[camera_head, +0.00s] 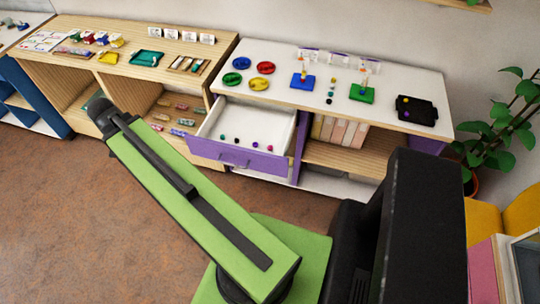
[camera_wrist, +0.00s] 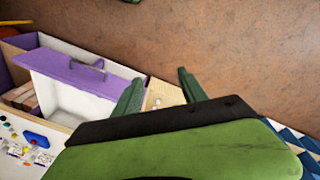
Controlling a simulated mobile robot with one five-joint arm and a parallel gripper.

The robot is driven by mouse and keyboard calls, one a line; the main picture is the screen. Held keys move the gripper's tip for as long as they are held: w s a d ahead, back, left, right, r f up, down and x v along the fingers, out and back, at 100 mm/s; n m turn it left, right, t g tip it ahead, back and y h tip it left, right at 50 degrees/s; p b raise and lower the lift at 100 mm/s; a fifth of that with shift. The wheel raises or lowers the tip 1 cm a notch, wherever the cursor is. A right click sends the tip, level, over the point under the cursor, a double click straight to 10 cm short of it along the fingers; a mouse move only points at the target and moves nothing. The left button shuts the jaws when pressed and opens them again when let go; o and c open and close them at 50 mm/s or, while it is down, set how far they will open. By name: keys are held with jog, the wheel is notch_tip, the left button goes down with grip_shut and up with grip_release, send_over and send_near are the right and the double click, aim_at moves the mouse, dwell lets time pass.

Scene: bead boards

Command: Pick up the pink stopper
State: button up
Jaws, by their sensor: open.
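The drawer (camera_head: 228,154) with a purple front is pulled open below the white-topped cabinet. Several small pieces lie in a loose row on its floor. The rightmost one, a pinkish-purple piece (camera_head: 270,148), may be the pink stopper; it is too small to be sure. My gripper (camera_head: 98,108) is at the far end of my green arm, left of the drawer and apart from it. In the wrist view my gripper (camera_wrist: 160,88) shows two green fingers spread wide with nothing between them. The drawer's purple front (camera_wrist: 70,72) is to their left there; no pink piece can be made out inside.
Coloured dishes (camera_head: 265,68), a blue board (camera_head: 302,82), a green board (camera_head: 361,93) and a black tray (camera_head: 416,112) stand on the white top. A wooden shelf unit (camera_head: 133,72) with small items adjoins on the left. The brown floor (camera_head: 60,220) in front is clear.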

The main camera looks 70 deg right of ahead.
jog(key=s+d+f+m+g+h+b, duration=0.1)
jog(key=s+d+f+m+b, duration=0.25)
jog(key=d, duration=0.55)
jog(key=s+d+f+m, duration=0.2)
jog(key=s+d+m, duration=0.3)
jog(key=s+d, duration=0.3)
jog(key=m+g+b, duration=0.2)
jog(key=m+b, duration=0.1)
jog(key=m, duration=0.6)
send_near(268, 148)
jog(key=f+b, duration=0.1)
jog(key=b, duration=0.4)
jog(key=d+f+b, duration=0.1)
jog(key=b, duration=0.5)
jog(key=shift+s+d+f+h, duration=0.1)
jog(key=shift+s+f+h, duration=0.05)
jog(key=shift+s+h, duration=0.2)
jog(key=shift+s+d+f+b, duration=0.15)
jog(key=shift+f+b, duration=0.15)
jog(key=shift+b, duration=0.05)
jog(key=b+x, duration=0.5)
jog(key=shift+s+a+f, duration=0.2)
jog(key=shift+a, duration=0.1)
jog(key=shift+r, duration=0.2)
grip_shut()
